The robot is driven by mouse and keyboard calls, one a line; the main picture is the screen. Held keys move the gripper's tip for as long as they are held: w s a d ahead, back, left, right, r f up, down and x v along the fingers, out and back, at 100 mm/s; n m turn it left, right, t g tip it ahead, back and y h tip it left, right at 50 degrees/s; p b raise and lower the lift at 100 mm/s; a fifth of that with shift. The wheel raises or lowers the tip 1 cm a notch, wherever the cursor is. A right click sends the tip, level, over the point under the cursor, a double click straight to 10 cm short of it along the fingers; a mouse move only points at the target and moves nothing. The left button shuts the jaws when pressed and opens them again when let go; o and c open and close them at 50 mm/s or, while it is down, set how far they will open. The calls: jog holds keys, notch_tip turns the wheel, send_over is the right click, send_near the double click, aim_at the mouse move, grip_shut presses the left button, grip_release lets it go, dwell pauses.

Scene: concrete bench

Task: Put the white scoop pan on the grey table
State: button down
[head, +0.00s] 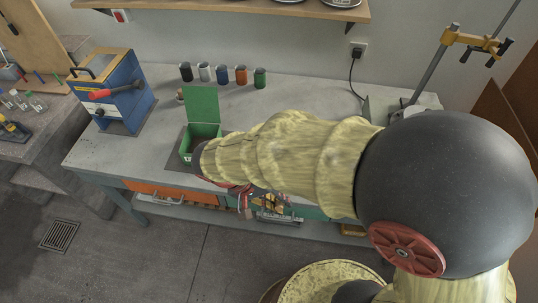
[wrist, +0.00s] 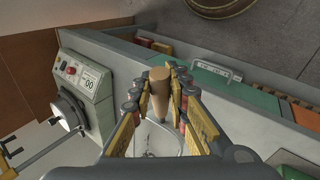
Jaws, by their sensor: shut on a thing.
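My gripper (wrist: 160,78) is shut on a brown tapered handle in the wrist view. A pale white piece, which looks like part of the white scoop pan (wrist: 155,138), shows between the finger bases below the handle. The rest of it is hidden by the fingers and wrist. In the head view my arm reaches left across the grey table (head: 325,97), and red finger parts of my gripper (head: 243,194) show by the table's front edge. The pan cannot be made out clearly there.
A green open box (head: 202,132) stands near the arm's end, with a blue machine (head: 110,90) to its left. Several coloured cups (head: 222,74) line the back. A scale-like device (wrist: 85,85) stands on the table. The table's middle back is clear.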

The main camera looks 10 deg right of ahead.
jog(key=shift+w+d, duration=0.1)
jog(key=shift+d, duration=0.1)
jog(key=w+d+f+b, duration=0.4)
jog(key=w+d+f, duration=0.5)
jog(key=shift+w+d+f+b, duration=0.25)
jog(key=shift+f+b, duration=0.05)
jog(key=shift+f, duration=0.1)
jog(key=shift+w+d+f+b, duration=0.1)
jog(key=shift+f+b, duration=0.65)
jog(key=shift+f, duration=0.95)
jog(key=c, duration=1.7)
grip_release()
